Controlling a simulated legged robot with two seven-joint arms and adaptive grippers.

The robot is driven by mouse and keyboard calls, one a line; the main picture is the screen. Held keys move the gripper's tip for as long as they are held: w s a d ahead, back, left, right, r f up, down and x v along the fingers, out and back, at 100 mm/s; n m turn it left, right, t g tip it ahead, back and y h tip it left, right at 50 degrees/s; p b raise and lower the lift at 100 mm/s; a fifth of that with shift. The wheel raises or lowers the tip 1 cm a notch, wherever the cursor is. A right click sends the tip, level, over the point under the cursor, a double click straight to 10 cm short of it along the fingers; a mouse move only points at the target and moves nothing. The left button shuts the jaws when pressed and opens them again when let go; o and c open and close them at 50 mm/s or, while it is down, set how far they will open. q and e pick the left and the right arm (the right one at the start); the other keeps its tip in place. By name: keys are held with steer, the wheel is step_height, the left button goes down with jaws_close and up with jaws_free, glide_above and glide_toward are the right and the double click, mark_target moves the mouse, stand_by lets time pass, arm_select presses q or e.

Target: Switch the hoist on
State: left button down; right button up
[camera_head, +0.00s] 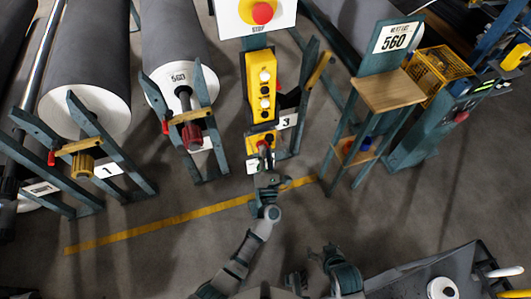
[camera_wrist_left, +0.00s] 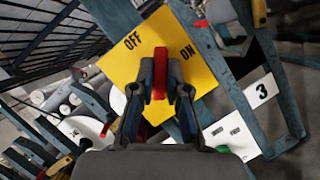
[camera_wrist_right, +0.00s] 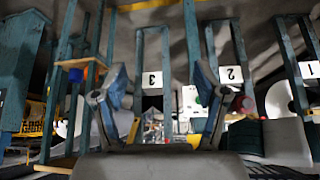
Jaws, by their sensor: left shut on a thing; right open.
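The yellow switch plate (camera_wrist_left: 120,72) is marked OFF and ON in the left wrist view. In the left wrist view the handle points up between the words OFF and ON. In the head view my left gripper (camera_head: 266,160) is at the plate and hides part of it. My right gripper (camera_head: 320,252) is open and empty, low over the floor; its spread fingers show in its wrist view (camera_wrist_right: 165,90).
A yellow button box (camera_head: 252,85) hangs above the plate, under a STOP sign with a red button (camera_head: 263,13). Large grey rolls (camera_head: 88,50) on stands are at left. A wooden-topped stand (camera_head: 387,92) is at right. A dark tray is at bottom right.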

steer(key=s+d+g+h+p, duration=0.1)
steer(key=s+d+g+p, duration=0.1)
steer(key=s+g, duration=0.35)
arm_select(q)
steer(key=shift+d+f+m+g+h+p, duration=0.1)
steer(key=shift+m+g+h+p, duration=0.35)
steer(key=shift+m+p, duration=1.1)
steer(key=shift+a+m+g+h+p, duration=0.1)
steer(key=shift+m+g+h+p, duration=0.4)
steer(key=shift+m+p, duration=1.1)
steer(key=shift+d+f+m+g+h+p, duration=0.1)
steer(key=shift+m+g+h+p, duration=0.35)
steer(key=shift+m+p, duration=1.1)
arm_select(e)
steer(key=s+f, duration=0.4)
steer(key=f, duration=0.7)
steer(key=s+f, duration=0.4)
steer(key=f, duration=0.8)
steer(key=shift+d+f+t+b, duration=0.3)
steer(key=shift+d+t+b, duration=0.05)
steer(key=shift+d, duration=0.1)
arm_select(q)
steer(key=shift+m, duration=0.3)
